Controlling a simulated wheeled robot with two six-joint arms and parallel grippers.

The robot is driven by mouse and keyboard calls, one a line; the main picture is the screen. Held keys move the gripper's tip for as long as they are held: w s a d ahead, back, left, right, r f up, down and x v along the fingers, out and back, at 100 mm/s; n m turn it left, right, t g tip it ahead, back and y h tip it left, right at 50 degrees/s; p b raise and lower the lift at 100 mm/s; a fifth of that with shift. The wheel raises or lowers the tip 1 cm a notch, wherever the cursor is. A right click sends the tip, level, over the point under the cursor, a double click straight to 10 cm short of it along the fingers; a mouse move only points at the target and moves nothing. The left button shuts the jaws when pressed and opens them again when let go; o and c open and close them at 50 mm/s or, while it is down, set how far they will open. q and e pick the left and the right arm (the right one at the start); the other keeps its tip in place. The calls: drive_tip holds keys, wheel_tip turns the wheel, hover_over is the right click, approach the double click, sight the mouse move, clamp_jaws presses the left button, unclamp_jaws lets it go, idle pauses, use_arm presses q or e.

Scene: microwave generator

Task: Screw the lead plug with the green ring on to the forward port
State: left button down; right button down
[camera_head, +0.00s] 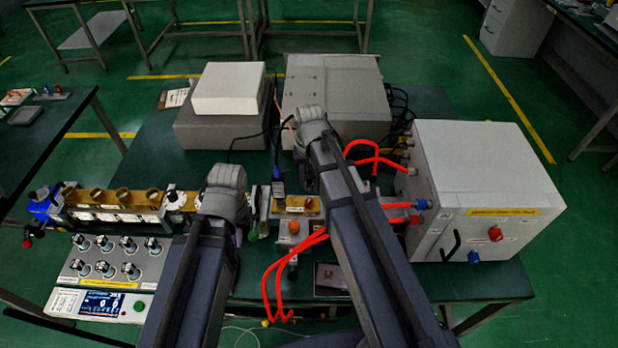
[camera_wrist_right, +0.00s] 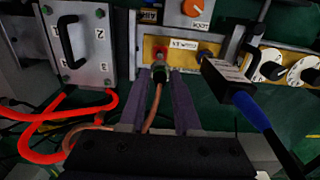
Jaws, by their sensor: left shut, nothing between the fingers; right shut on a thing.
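In the right wrist view, my right gripper (camera_wrist_right: 161,74) has its purple fingers shut on the lead plug with the green ring (camera_wrist_right: 159,72). A copper-coloured lead (camera_wrist_right: 153,108) runs back from the plug between the fingers. The plug points at a red-ringed port (camera_wrist_right: 160,54) on a brass-coloured panel (camera_wrist_right: 183,60) and meets it or nearly so; I cannot tell if the threads engage. A label beside this port is too small to read. In the head view, my right gripper (camera_head: 312,128) hides its fingertips. My left gripper (camera_head: 226,180) is shut, away from the plug.
A black-and-blue cable connector (camera_wrist_right: 235,95) stands right of the plug, at a second port. Red tubes (camera_wrist_right: 70,118) loop on the left, below a metal box with a black handle (camera_wrist_right: 68,42). The waveguide row (camera_head: 115,200) and white box (camera_head: 480,180) flank my arms.

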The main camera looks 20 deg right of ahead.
sight(309, 199)
drive_tip(key=shift+f, duration=0.1)
wheel_tip(309, 199, down, 6)
drive_tip(key=b, duration=0.6)
drive_tip(key=shift+f+b, duration=0.4)
drive_tip(key=shift+b, duration=0.1)
idle(1.9)
drive_tip(key=c, duration=0.5)
unclamp_jaws()
drive_tip(key=shift+c, duration=0.2)
drive_tip(key=shift+r, duration=0.15)
wheel_tip(309, 199, up, 8)
drive_tip(key=p, duration=0.8)
drive_tip(key=shift+f, duration=0.2)
